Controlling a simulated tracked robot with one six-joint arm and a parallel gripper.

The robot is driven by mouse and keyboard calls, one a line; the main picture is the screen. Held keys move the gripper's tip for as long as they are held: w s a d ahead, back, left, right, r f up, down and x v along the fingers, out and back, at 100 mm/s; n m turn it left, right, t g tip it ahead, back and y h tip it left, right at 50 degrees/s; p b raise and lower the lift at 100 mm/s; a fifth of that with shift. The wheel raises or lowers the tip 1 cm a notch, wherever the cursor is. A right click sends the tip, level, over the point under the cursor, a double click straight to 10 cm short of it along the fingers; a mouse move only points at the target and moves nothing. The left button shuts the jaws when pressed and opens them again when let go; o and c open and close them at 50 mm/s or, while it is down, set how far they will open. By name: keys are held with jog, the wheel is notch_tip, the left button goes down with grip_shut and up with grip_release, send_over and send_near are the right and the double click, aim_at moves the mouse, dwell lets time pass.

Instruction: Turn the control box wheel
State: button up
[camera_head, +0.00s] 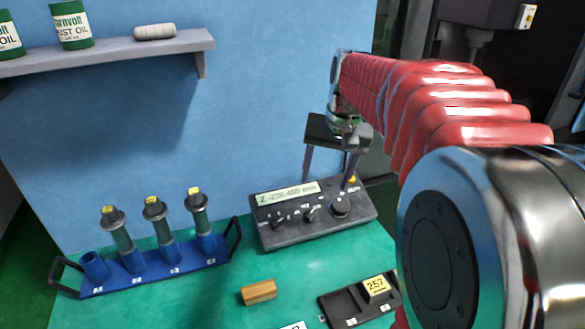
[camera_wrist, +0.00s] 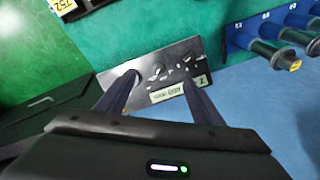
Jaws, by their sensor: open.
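The control box (camera_head: 300,232) is a dark, low box on the green bench against the blue wall, with a lit display at its back edge. Its black round wheel (camera_head: 340,206) is at the right end, beside smaller knobs and switches. My gripper (camera_head: 327,186) is open above the back right part of the box, fingers pointing down. One finger is close behind the wheel; contact cannot be told. In the wrist view the control box (camera_wrist: 165,66) lies beyond my open gripper (camera_wrist: 160,78). There, the left finger overlaps the wheel's end of the box, so the wheel is unclear.
A blue rack (camera_head: 150,275) with several upright tool holders stands left of the box. A wooden block (camera_head: 259,292) and a black tray (camera_head: 342,309) with a yellow "257" label lie in front. A shelf (camera_head: 110,52) with green cans is above left.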

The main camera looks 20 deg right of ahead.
aim_at(341, 203)
jog(key=w+d+f+m, duration=0.1)
jog(key=w+d+f, duration=0.1)
jog(key=d, duration=0.4)
jog(key=w+d+f+m+g+y, duration=0.1)
jog(key=w+d+f+m, duration=0.1)
jog(key=d, duration=0.5)
jog(key=shift+w, duration=0.8)
jog(key=shift+f, duration=0.2)
jog(key=f, duration=0.4)
jog(key=w+a+f, duration=0.1)
jog(key=f, duration=0.4)
jog(key=w+a+f, duration=0.1)
jog(key=f, duration=0.3)
jog(key=shift+f, duration=0.15)
jog(key=shift+c, duration=0.2)
jog(key=shift+d, duration=0.1)
jog(key=c, duration=0.9)
jog(key=shift+a, duration=0.2)
jog(key=shift+c, duration=0.4)
jog(key=shift+d, duration=0.1)
